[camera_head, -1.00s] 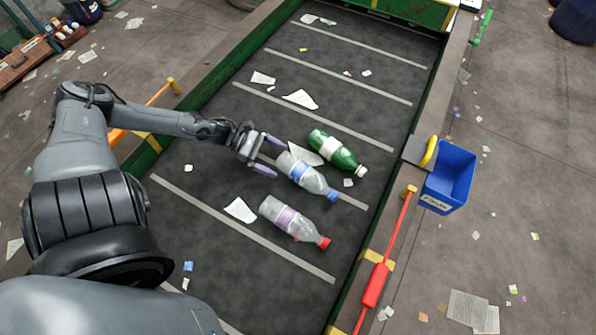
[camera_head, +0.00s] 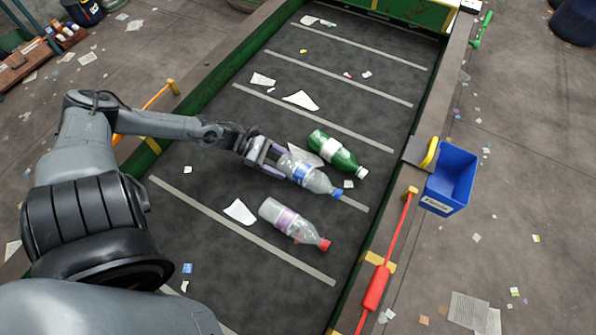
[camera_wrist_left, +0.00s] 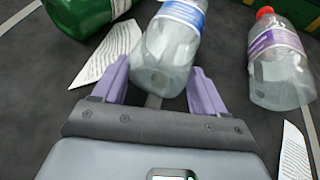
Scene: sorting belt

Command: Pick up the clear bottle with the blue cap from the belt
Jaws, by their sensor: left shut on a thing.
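The clear bottle with the blue cap (camera_head: 308,177) lies on its side on the dark belt (camera_head: 320,115), its cap pointing right and toward the front. My left gripper (camera_head: 279,160) is shut on the bottle's base end, with a purple finger on each side. In the left wrist view the fingers (camera_wrist_left: 160,88) flank the base of the bottle (camera_wrist_left: 170,50), and its blue label shows at the top. My right gripper is not in view.
A green bottle (camera_head: 340,153) lies close behind the clear bottle. A clear bottle with a red cap (camera_head: 290,222) lies in front. Paper scraps (camera_head: 240,211) dot the belt. A blue bin (camera_head: 450,180) stands beyond the belt's right edge.

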